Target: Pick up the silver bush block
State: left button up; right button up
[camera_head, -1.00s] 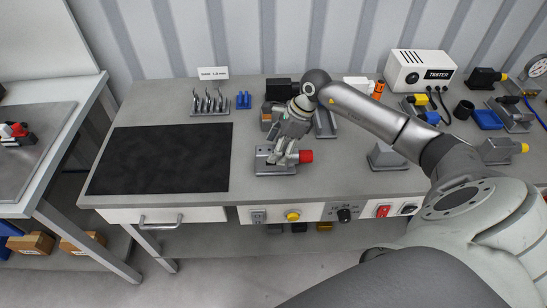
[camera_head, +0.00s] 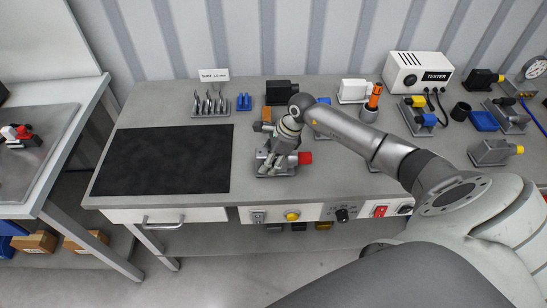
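A silver-grey block-like fixture (camera_head: 288,172) with a red knob (camera_head: 305,158) sits near the front edge of the bench. I cannot tell whether the silver bush block is this piece or a part held in it. My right gripper (camera_head: 273,167) points down over its left and middle part, close to or touching it. The fingers hide much of the fixture, and whether they are open or shut on something is too small to tell. My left gripper is not in view.
A black mat (camera_head: 163,160) lies at left. Behind the gripper stand a black block (camera_head: 281,92), an orange-brown block (camera_head: 267,115) and a rack of hooks (camera_head: 210,107). A white tester (camera_head: 418,71) and a grey block with a yellow tip (camera_head: 492,152) are at right. My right arm crosses the bench.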

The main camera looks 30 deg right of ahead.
jog(key=shift+w+r, duration=0.1)
jog(key=c, duration=0.6)
jog(key=shift+o, duration=0.2)
